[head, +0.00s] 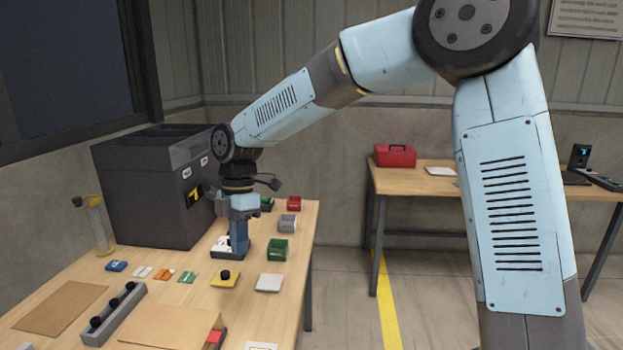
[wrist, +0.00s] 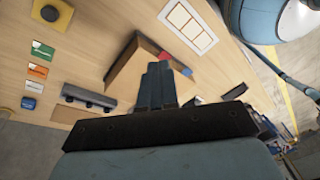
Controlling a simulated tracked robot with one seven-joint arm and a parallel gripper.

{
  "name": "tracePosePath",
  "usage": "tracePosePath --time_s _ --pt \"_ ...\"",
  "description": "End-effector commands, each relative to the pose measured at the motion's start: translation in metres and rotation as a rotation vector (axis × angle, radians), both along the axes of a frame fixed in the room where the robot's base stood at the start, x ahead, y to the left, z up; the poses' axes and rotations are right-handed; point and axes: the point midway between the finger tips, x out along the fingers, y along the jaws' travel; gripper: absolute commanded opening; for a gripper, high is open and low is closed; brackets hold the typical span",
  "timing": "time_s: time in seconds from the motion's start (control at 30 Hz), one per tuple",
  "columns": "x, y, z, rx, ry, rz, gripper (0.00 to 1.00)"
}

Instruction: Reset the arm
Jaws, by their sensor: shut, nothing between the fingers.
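My light-blue arm reaches in from the right in the head view and bends down over the wooden table (head: 165,278). My gripper (head: 238,250) points down beside the dark feeder machine, its blue fingers together and nothing between them. In the head view it overlaps a small black-and-white item (head: 222,246); I cannot tell whether they touch. In the wrist view my gripper (wrist: 159,68) shows closed fingers, with the table and a brown tray (wrist: 122,62) beyond them.
The dark feeder machine (head: 140,195) stands left of my gripper. A green bin (head: 278,249), a grey bin (head: 288,224), a yellow pad (head: 218,282) and a grey holder with black knobs (head: 112,318) are on the table. A second table (head: 430,180) with a red toolbox (head: 395,156) stands behind.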

Motion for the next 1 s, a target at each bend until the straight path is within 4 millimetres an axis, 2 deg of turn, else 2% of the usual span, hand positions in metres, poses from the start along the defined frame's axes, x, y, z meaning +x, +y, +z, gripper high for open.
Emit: tracePosePath --time_s 0.03,0.3,0.53,0.77,1.0 --pt "0.002 -0.015 0.008 -0.018 -0.029 -0.062 0.0" --pt "0.009 -0.097 0.04 -0.085 -0.162 -0.438 0.0" --pt "0.003 -0.169 0.066 -0.102 -0.259 -0.774 0.0" --pt "-0.015 -0.239 0.089 -0.084 -0.335 -1.117 0.0" --pt "-0.046 -0.308 0.106 -0.026 -0.387 -1.481 0.0"
